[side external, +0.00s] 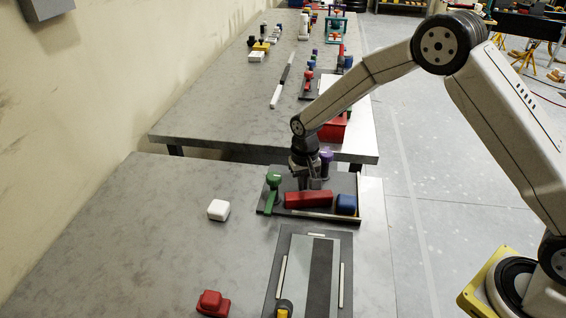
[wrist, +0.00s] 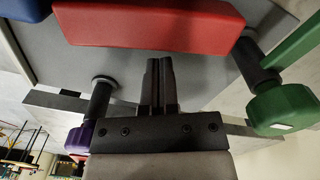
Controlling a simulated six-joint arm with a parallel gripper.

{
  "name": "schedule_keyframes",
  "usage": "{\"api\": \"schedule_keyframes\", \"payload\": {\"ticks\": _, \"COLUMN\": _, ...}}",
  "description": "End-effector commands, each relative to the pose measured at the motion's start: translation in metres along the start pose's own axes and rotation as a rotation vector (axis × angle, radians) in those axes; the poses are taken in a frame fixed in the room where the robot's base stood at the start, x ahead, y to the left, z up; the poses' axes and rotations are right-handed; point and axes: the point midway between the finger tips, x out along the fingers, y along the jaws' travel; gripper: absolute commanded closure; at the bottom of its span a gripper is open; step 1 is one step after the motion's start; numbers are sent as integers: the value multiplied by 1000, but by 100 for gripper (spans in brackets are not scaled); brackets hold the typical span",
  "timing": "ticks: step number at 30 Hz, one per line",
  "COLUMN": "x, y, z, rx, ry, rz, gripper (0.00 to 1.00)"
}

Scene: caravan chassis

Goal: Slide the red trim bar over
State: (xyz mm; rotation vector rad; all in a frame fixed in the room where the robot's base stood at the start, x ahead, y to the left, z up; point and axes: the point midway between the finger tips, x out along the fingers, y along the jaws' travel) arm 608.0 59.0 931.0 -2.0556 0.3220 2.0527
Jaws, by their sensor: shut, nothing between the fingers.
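The red trim bar (side external: 308,199) lies lengthwise on a dark tray (side external: 345,183) in the side view. It also shows across the top of the wrist view (wrist: 150,27). My gripper (side external: 315,184) is shut and empty, just behind the bar in the side view. In the wrist view my gripper's fingertips (wrist: 158,65) are together and point at the bar's long side; I cannot tell whether they touch it. A green knobbed post (side external: 272,188) stands at the bar's left end and a blue block (side external: 346,204) at its right end.
A purple knobbed post (side external: 326,160) stands behind my gripper. A white block (side external: 218,210) and a red knobbed piece (side external: 213,303) sit on the bench to the left. A dark panel (side external: 340,240) lies in front of the tray. The bench's left part is mostly clear.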

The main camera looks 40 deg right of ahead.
Motion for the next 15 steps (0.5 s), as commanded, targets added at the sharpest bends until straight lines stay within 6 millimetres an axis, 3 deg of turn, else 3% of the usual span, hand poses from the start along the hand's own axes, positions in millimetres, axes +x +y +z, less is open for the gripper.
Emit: {"api": "schedule_keyframes", "payload": {"ticks": 15, "x": 0, "y": 0, "z": 10, "rx": 0, "ry": 1, "rz": 0, "gripper": 100}}
